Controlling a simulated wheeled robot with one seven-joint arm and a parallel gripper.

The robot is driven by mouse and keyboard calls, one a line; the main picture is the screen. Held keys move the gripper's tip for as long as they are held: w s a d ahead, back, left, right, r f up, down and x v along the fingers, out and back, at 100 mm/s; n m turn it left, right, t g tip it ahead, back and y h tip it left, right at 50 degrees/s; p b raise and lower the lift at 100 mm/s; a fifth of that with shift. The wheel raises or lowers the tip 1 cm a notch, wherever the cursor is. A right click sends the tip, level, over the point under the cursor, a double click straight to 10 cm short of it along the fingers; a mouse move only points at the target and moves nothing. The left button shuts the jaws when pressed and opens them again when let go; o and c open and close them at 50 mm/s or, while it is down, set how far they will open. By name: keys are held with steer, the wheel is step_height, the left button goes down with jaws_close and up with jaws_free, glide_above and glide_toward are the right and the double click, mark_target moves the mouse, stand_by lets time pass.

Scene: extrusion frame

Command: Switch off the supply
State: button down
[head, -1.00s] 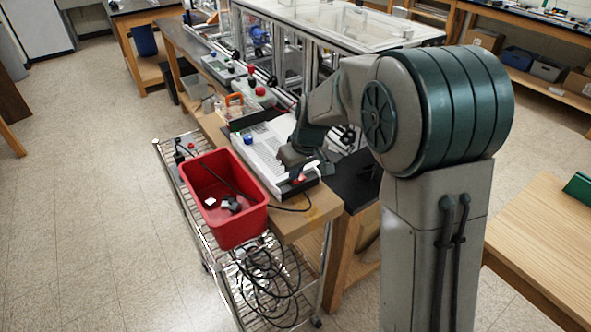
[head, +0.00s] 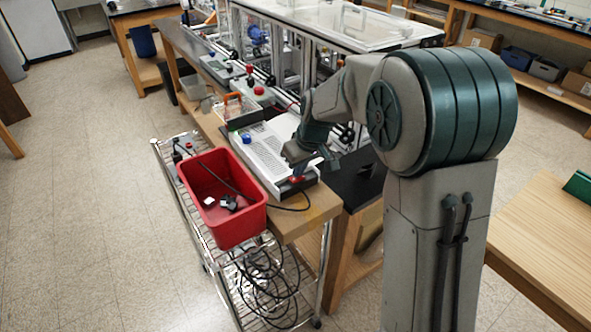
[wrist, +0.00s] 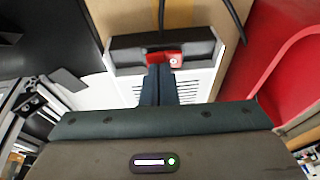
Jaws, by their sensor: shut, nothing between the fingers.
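The supply (head: 262,150) is a white, vented, flat box with a dark end panel, lying on the wooden bench. A red switch (head: 297,179) sits on its near end panel. In the wrist view the red switch (wrist: 170,58) shows a small pale round mark, and the fingers hide part of it. I cannot tell which way it is set. My gripper (wrist: 158,80) is shut and empty, its dark fingertips right at the switch's edge. Whether they touch it is unclear. In the head view my gripper (head: 301,168) is just above the switch end.
A red bin (head: 226,237) with small parts stands on a wire cart (head: 180,150) left of the supply. A black cable (head: 290,209) runs from the supply's near end. An aluminium frame (head: 307,62) stands behind. Floor at left is clear.

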steer(key=shift+r+p, duration=0.35)
steer(key=shift+r, duration=0.15)
steer(key=w+v, duration=0.1)
steer(key=v, duration=1.2)
steer(key=shift+a+r, duration=0.1)
steer(key=s+d+f+m, duration=0.2)
steer(key=s+d, duration=0.1)
steer(key=s, duration=0.5)
steer(key=s+d+f+m+h, duration=0.1)
steer(key=s+d, duration=0.3)
steer(key=s, duration=0.4)
steer(key=s+d+f+m+h, duration=0.1)
steer(key=s+d+f+m, duration=0.1)
steer(key=s, duration=0.6)
steer(key=d+m, duration=0.1)
steer(key=d, duration=0.1)
steer(key=shift+s+d+f+m+t, duration=0.25)
steer(key=shift+s+f+m+t, duration=0.05)
steer(key=shift+s+m+t, duration=0.1)
